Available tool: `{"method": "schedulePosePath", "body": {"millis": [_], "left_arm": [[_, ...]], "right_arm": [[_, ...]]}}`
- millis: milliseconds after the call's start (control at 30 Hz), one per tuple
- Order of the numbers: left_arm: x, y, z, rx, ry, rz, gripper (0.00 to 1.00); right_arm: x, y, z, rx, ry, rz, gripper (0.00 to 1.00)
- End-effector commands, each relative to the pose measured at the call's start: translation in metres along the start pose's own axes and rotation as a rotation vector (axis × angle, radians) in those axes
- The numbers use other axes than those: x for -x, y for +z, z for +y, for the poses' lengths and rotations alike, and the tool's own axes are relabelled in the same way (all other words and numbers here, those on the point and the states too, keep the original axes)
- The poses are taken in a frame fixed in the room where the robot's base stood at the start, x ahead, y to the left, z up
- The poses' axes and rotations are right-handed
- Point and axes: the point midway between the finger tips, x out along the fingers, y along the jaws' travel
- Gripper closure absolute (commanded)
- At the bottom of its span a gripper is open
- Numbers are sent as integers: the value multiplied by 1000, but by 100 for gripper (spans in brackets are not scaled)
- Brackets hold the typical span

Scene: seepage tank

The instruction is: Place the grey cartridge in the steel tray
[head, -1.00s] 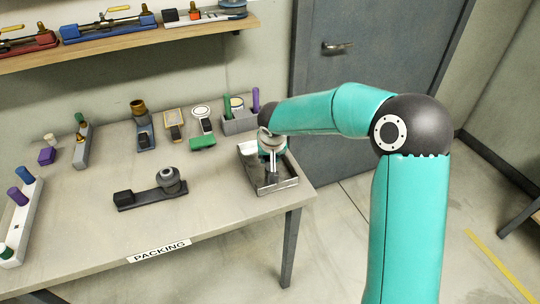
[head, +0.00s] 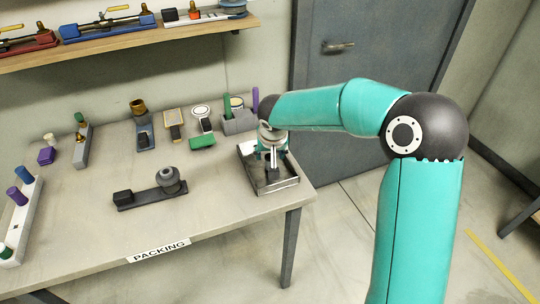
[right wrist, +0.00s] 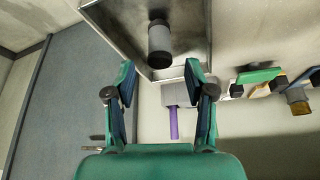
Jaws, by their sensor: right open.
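The steel tray (head: 290,184) sits at the right end of the packing table; its wall also shows at the top of the right wrist view (right wrist: 112,28). The grey cartridge (right wrist: 160,44), a light grey cylinder with dark ends, is inside the tray. In the head view its dark end (head: 272,175) shows below my gripper. My right gripper (head: 272,154) is above the tray, open. In the right wrist view its spread fingers (right wrist: 160,68) have nothing between the tips, with the cartridge just beyond them. My left gripper is not in view.
A grey holder (head: 238,124) with green and purple sticks stands close behind the tray. A dark fixture with a round knob (head: 150,194) lies left of it. Several small devices line the table's back, below a shelf (head: 130,42).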

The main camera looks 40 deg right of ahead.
Motion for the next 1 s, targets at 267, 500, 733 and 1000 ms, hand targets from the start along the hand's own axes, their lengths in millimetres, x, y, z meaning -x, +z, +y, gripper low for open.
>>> {"method": "schedulePosePath", "body": {"millis": [267,500,733,1000], "left_arm": [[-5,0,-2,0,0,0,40],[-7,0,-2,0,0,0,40],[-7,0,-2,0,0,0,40],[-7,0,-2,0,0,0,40]], "right_arm": [[58,0,-1,0,-3,4,46],[91,0,-1,1,-2,1,46],[98,0,0,1,-1,0,46],[98,0,-1,2,-1,-1,46]]}}
